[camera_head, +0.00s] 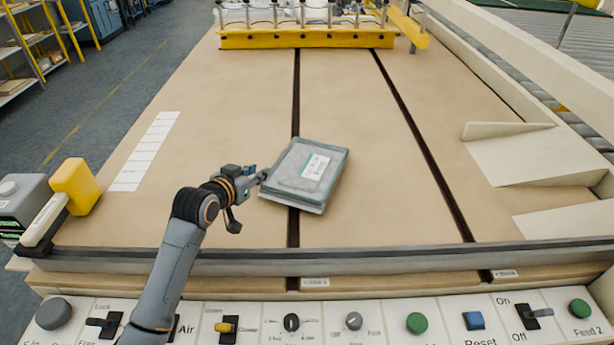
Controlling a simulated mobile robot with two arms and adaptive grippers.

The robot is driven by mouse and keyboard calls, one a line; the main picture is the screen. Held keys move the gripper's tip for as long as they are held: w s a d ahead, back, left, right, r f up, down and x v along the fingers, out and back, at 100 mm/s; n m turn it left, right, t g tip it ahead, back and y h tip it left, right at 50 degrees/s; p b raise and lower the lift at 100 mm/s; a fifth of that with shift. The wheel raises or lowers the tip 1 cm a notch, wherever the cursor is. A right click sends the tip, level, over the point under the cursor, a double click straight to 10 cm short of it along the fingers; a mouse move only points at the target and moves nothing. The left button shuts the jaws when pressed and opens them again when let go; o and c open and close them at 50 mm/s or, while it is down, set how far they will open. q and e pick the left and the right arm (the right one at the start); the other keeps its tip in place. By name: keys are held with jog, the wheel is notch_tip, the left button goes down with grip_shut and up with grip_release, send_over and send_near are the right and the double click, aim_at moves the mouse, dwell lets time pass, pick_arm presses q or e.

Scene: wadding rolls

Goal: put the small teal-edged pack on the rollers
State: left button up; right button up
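The small pack (307,172) lies flat and slightly turned on the tan table, over the left dark slot. It is grey with a teal-grey edge and a white label on top. My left gripper (249,202) is beside the pack's left edge, with its fingers spread apart. One finger reaches the pack's left corner; I cannot tell whether it touches. The other finger hangs clear of the pack. Grey rollers (584,38) show at the upper right, beyond the table's pale side rail. My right gripper is not in view.
A yellow clamp bar (305,39) crosses the table's far end. Pale angled guides (535,158) stand at the right. A yellow block (75,186) sits at the left edge. A control panel (380,322) runs along the front. The table around the pack is clear.

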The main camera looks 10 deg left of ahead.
aim_at(279, 159)
pick_arm(q)
jog(key=x, duration=1.2)
jog(key=shift+w+a+f, duration=0.1)
jog(key=shift+f, duration=0.1)
grip_shut()
